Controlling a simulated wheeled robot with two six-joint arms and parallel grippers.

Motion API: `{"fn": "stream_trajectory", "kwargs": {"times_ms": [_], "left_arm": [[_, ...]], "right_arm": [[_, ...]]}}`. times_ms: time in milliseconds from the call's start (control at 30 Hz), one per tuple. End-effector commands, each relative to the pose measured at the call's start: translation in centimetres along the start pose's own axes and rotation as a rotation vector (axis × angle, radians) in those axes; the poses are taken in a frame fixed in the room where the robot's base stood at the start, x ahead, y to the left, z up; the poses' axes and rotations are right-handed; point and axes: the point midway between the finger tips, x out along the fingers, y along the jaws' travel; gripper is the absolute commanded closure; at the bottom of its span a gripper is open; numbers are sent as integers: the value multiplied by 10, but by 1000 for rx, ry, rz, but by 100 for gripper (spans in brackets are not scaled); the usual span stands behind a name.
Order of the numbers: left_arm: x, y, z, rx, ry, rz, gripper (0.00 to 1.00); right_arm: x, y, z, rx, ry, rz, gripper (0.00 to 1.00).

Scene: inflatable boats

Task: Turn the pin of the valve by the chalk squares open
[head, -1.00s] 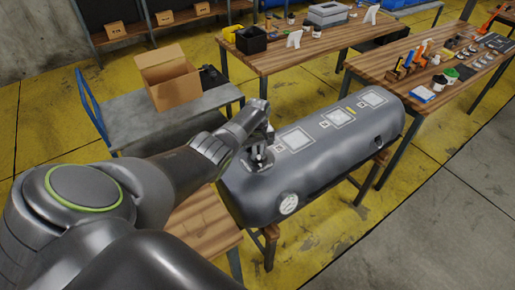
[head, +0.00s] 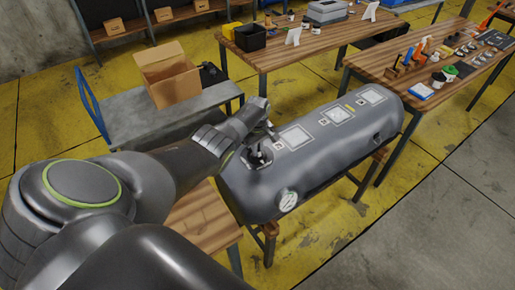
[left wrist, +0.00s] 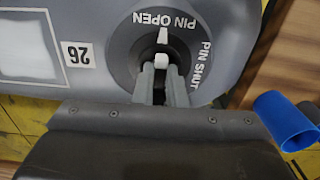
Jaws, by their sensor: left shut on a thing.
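The valve (head: 258,156) is a dark round fitting on top of a grey inflatable tube (head: 330,165), near its left end and beside the chalk squares (head: 295,137). In the left wrist view the valve (left wrist: 122,50) carries the words PIN OPEN and PIN SHUT. My left gripper (left wrist: 161,70) is shut on the pin, one finger on each side. In the head view my left gripper (head: 268,132) partly hides the valve. My right gripper is not visible.
A round gauge (head: 288,200) sits on the tube's near side. A cart with a cardboard box (head: 168,75) stands behind left. Wooden tables (head: 270,62) with tools stand behind and right. A blue object (left wrist: 284,120) shows low right in the left wrist view.

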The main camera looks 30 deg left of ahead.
Motion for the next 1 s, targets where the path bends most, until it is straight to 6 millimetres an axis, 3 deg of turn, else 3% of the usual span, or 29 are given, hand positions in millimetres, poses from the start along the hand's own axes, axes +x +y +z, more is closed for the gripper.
{"fn": "stream_trajectory", "kwargs": {"times_ms": [67, 100, 233, 633, 1000], "left_arm": [[-2, 2, -2, -2, 4, 5, 100], [-2, 1, -2, -1, 4, 5, 84], [-2, 1, -1, -1, 3, 3, 67], [-7, 0, -1, 1, 1, 1, 67], [-57, 0, -2, 1, 4, 3, 67]], "right_arm": [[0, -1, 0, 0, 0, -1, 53], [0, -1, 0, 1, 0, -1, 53], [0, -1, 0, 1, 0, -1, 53], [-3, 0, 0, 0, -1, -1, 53], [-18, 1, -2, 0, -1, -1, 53]]}}
